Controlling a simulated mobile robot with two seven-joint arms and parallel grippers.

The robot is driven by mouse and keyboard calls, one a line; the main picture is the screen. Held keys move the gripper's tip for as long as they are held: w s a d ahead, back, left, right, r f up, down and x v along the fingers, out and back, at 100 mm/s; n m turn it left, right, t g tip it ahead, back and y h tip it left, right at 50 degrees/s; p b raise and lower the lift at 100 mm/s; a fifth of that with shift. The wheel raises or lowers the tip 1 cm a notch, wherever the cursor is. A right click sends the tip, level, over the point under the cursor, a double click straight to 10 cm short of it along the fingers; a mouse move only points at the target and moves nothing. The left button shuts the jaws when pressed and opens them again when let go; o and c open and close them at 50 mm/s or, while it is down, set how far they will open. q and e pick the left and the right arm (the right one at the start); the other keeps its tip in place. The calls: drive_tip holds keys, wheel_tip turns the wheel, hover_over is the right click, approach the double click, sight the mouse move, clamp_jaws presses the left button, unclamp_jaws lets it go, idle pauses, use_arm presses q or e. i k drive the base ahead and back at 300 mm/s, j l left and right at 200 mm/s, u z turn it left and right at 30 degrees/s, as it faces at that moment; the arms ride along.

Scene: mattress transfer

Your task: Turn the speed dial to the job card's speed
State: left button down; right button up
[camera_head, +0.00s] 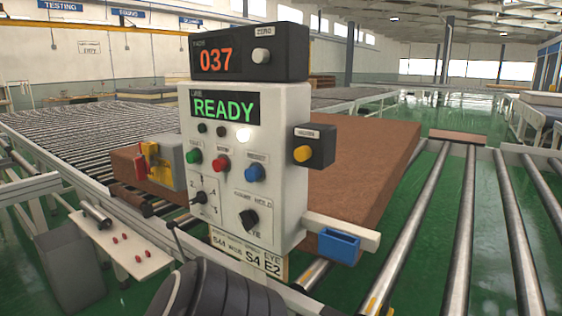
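The white control panel (283,190) stands in the middle of the view, its face turned to the left. The small black speed dial (200,197) is at its lower left, ringed by small numbers. I cannot tell which number its pointer marks. The job card (268,264) hangs under the panel and its large print reads "S4 E2"; its left part is small and partly unreadable. A larger black knob (248,219) with an "EYE" mark sits right of the dial. Neither of my grippers can be made out.
The display box (290,50) on top reads "037"; the screen (225,108) reads "READY". A brown mattress (365,180) lies behind. A dark ribbed shape fills the bottom.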

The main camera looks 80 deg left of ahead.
sight(201, 198)
drive_tip(key=u, duration=2.75)
